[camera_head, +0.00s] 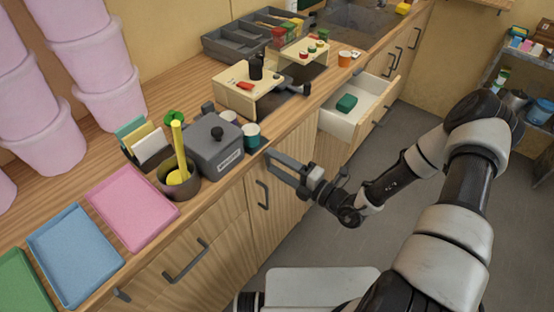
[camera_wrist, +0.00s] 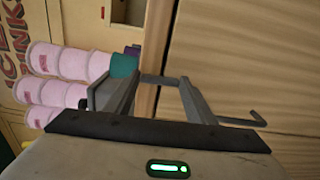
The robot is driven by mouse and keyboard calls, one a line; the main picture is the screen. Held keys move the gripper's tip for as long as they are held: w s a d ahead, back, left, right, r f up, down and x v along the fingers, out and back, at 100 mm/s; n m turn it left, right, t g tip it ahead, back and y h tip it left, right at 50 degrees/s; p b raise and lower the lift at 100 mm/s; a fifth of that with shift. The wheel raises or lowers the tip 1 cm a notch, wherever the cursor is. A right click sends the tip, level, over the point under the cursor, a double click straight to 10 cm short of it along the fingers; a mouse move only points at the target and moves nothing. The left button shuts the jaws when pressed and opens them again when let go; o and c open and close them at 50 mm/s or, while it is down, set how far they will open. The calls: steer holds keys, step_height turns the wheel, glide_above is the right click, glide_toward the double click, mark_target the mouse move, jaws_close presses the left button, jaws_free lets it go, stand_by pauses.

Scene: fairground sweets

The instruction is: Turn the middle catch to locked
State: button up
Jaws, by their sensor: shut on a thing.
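My gripper (camera_head: 272,160) is at the counter's front edge, in front of the grey lidded box. In the wrist view its two fingers (camera_wrist: 160,82) stand apart, with a narrow grey piece between their tips; I cannot tell what this piece belongs to. I cannot make out the middle catch for certain in either view. A cream stand (camera_head: 236,98) on the counter carries a red part (camera_head: 244,87) and a black knob (camera_head: 256,66). A second cream stand (camera_head: 292,51) behind it has small red and green parts.
The grey box (camera_head: 213,155), cups and a brown pot (camera_head: 178,184) crowd the counter near my gripper. An open drawer (camera_head: 338,124) holding a green block (camera_head: 347,102) juts out beyond it. A door handle (camera_head: 263,195) is just below. The floor (camera_head: 390,145) is clear.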

steer(key=shift+s+m, duration=0.1)
steer(key=shift+m, duration=0.2)
steer(key=o, duration=1)
steer(key=shift+o, duration=0.2)
steer(key=v, duration=1.7)
steer(key=shift+s+d, duration=0.15)
